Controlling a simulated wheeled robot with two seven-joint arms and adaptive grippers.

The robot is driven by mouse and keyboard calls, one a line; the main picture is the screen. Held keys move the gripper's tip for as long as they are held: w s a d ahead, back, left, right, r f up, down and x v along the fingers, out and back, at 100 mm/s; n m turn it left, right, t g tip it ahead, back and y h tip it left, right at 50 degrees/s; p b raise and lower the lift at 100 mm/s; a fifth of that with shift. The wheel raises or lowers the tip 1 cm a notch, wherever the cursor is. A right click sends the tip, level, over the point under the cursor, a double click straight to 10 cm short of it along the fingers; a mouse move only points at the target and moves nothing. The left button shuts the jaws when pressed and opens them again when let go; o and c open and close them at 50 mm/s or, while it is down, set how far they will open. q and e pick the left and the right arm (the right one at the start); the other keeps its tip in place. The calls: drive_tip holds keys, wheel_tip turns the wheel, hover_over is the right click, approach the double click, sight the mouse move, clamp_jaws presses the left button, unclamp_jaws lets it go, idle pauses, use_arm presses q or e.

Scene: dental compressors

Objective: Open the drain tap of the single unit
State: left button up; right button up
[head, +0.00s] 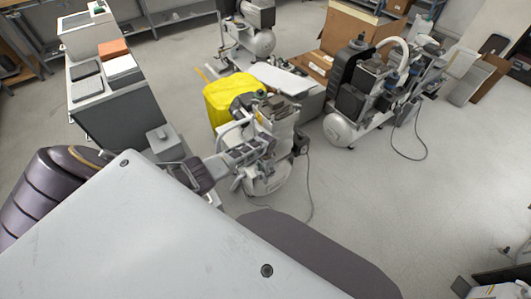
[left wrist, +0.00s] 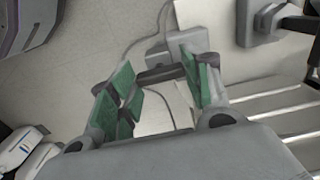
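A compressor with a white tank (head: 264,184) stands on the floor at the centre of the head view, beside a yellow cover. My left arm reaches in from the left, and my left gripper (head: 262,147) is in front of its upper part, hiding some of it. In the left wrist view my left gripper (left wrist: 160,92) has its green-padded fingers spread apart. A short dark bar (left wrist: 160,75) joined to a grey block (left wrist: 187,45) shows at the gap between the fingers. I cannot tell whether the bar is the drain tap or whether the fingers touch it. My right gripper is not in view.
A larger compressor (head: 342,130) stands to the right, another (head: 262,42) behind. A yellow cover (head: 222,98) and cardboard box (head: 345,27) are close by. A grey cabinet (head: 115,112) stands left. A cable (head: 311,190) lies on the floor; the floor at right is largely clear.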

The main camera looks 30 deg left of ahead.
use_arm(q)
drive_tip(key=o, duration=0.4)
drive_tip(key=shift+r, duration=0.15)
wheel_tip(320, 180, up, 12)
idle(1.3)
drive_tip(key=shift+s+f, duration=0.15)
drive_tip(key=shift+f, duration=0.05)
idle(0.5)
